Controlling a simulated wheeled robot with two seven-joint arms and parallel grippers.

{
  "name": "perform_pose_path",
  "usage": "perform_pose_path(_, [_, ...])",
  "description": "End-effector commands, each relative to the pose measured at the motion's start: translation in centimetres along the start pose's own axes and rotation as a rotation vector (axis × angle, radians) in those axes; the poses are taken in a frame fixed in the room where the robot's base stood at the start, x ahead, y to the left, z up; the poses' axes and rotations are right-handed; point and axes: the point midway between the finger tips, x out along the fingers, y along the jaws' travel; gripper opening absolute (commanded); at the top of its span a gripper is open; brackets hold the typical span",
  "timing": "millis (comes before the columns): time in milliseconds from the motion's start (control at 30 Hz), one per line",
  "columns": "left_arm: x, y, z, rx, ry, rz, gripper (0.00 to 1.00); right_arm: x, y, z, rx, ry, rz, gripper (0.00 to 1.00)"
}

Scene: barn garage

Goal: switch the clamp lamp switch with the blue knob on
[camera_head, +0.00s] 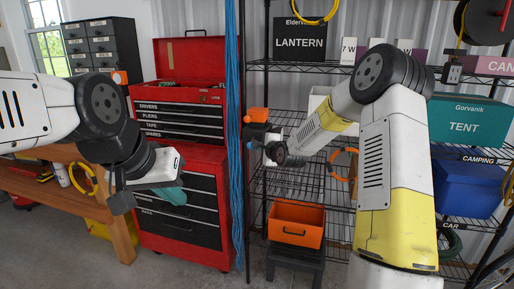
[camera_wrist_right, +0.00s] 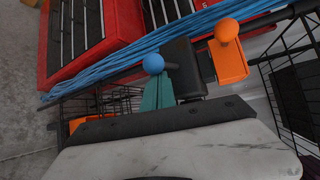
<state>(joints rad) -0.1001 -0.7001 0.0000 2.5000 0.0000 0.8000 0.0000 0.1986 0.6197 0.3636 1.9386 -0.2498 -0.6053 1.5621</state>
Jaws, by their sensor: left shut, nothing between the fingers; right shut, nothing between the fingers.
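The blue knob (camera_wrist_right: 154,64) sits on a short arm at the side of a black switch box (camera_wrist_right: 183,68) in the right wrist view. My right gripper (camera_wrist_right: 158,80) is shut and empty, its teal fingertips right at the blue knob; I cannot tell whether they touch. In the head view the right arm reaches from the right toward the shelf post, and the blue knob is hard to make out there. My left gripper (camera_head: 174,196) is shut and empty in front of the red tool chest, far from the switch.
An orange switch with an orange knob (camera_wrist_right: 227,30) is next to the black box; the orange switch (camera_head: 257,115) also shows in the head view. Blue cords (camera_head: 234,150) hang beside the wire shelf. The red tool chest (camera_head: 205,158) stands left, an orange bin (camera_head: 297,222) below.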

Motion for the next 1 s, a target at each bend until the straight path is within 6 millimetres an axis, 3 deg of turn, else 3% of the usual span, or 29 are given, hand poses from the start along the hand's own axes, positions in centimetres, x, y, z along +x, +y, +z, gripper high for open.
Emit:
perform_pose_path(367, [0.0, 0.0, 0.0, 0.0, 0.0, 0.0, 0.0, -0.4, -0.8, 0.2, 0.105, 0.0, 0.128, 0.0])
perform_pose_path(1000, [0.0, 0.0, 0.0, 0.0, 0.0, 0.0, 0.0, -0.9, -2.7, 1.0, 0.436, -0.004, 0.565, 0.0])
